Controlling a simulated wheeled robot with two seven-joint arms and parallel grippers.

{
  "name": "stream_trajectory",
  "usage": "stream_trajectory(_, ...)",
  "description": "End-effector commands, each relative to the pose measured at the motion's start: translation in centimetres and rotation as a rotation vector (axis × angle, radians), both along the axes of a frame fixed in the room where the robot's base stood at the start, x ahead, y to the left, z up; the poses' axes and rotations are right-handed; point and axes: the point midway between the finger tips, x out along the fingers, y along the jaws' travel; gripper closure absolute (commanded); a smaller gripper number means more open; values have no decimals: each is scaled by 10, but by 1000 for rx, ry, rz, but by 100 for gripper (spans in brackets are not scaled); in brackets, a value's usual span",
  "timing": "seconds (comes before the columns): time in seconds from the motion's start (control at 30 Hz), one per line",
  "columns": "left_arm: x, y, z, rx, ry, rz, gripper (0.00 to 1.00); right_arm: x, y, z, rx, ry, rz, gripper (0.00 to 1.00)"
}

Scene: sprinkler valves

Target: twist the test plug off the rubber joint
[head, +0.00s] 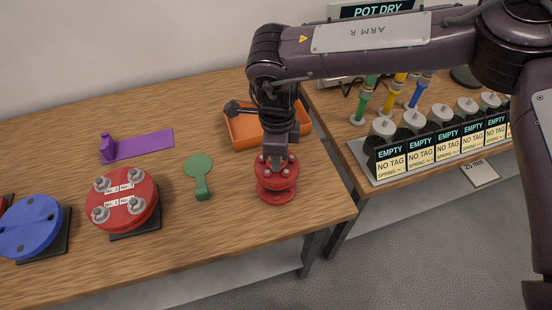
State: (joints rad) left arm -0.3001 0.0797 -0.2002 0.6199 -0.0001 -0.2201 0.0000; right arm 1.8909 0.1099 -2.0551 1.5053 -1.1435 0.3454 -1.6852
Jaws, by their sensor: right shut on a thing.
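A red flanged joint (277,188) stands upright on the wooden table, near its right end, with bolts on its upper flange. I take it to be the rubber joint. My right gripper (278,158) points straight down over its top centre and is shut on a small part there, which I take to be the test plug. The fingers and the wrist hide most of that part, so I cannot tell whether it is seated or loose. My left gripper is not in view.
An orange tray (246,133) with a dark tool sits just behind the joint. To the left are a green paddle-shaped piece (199,168), a red disc (122,199), a blue disc (30,227) and a purple strip (143,144). A tagged rack (392,176) stands on the right table.

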Motion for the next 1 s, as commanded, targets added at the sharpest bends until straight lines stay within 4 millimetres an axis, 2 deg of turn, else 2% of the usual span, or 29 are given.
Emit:
stream_trajectory(0.13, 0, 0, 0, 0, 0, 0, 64, 0, -1, 0, -2, 0, 27, 100)
stream_trajectory(0.4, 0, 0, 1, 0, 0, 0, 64, 0, -1, 0, -1, 1, 272, 100)
stream_trajectory(0.7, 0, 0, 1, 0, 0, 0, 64, 0, -1, 0, -2, 1, 301, 100)
stream_trajectory(0.9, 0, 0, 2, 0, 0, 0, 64, 0, -1, 0, -4, 1, 510, 100)
stream_trajectory(1.0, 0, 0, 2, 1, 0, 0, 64, 0, -1, 0, -2, 2, 558, 100)
